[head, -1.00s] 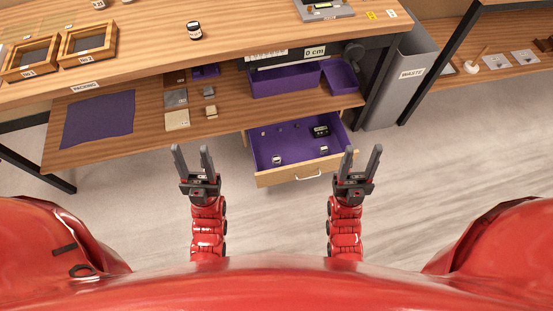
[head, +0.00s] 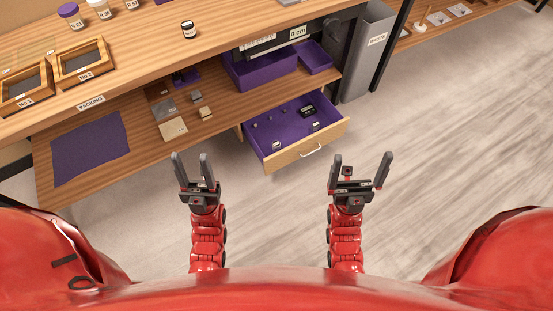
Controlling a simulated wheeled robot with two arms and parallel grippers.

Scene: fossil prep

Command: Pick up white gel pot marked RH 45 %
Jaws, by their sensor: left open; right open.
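No pot can be read as RH 45 % at this size. Two small pale-topped items, a left one (head: 277,145) and a right one (head: 316,126), sit near the front of the open purple-lined drawer (head: 283,135); their labels are too small to read. A dark-lidded jar with a white label (head: 189,30) stands on the bench top. My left gripper (head: 192,164) is open and empty, left of the drawer and in front of the lower shelf. My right gripper (head: 361,166) is open wider and empty, to the right of and nearer than the drawer front.
Several labelled jars (head: 70,16) stand at the back left of the bench (head: 140,62), with two wooden framed boxes (head: 84,62) before them. A purple mat (head: 90,150) lies on the lower shelf. A grey waste bin (head: 364,60) stands right of the drawer. The floor at right is clear.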

